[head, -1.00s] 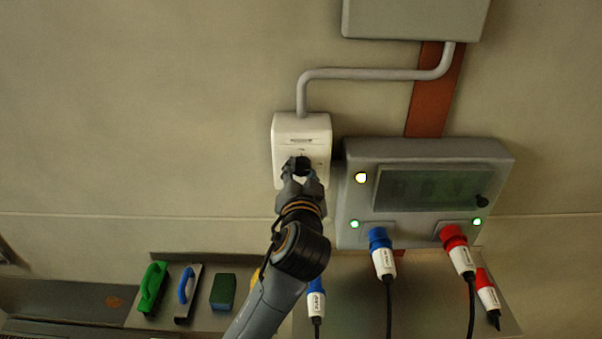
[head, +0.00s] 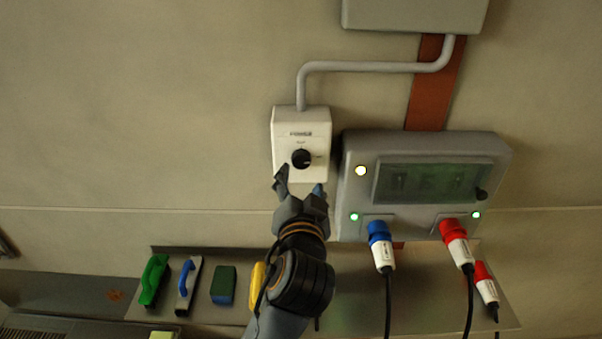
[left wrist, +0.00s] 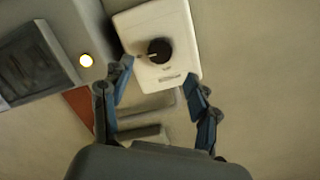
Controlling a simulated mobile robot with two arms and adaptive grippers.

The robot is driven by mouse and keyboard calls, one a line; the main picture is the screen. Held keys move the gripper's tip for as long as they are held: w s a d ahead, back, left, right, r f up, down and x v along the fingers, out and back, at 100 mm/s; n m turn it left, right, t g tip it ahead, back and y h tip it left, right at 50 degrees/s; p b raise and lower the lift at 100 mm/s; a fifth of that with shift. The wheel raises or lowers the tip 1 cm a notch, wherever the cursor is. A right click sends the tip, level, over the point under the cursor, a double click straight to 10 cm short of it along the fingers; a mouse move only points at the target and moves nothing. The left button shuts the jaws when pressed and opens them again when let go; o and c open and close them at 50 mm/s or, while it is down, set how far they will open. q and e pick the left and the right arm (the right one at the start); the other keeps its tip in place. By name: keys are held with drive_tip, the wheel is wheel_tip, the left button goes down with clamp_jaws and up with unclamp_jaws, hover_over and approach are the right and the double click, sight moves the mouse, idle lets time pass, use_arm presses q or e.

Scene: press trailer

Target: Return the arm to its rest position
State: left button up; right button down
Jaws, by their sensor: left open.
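My left gripper (head: 301,184) is open and empty, just below the black knob (head: 301,159) of the white switch box (head: 284,138) on the wall. Its two fingers are spread apart and do not touch the knob. In the left wrist view the open fingers of my left gripper (left wrist: 160,92) stand apart with the knob (left wrist: 159,51) and the white box (left wrist: 180,20) beyond their tips. My right gripper is not in view.
A grey panel (head: 352,195) with lit lamps, a blue plug (head: 380,237) and a red plug (head: 454,232) is to the right. A shelf (head: 420,290) below holds a green tool (head: 153,279), a blue-handled tool (head: 187,283) and a sponge (head: 223,287). The wall at left is clear.

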use_arm(q)
drive_tip(key=shift+s, duration=0.35)
drive_tip(key=shift+w, duration=0.1)
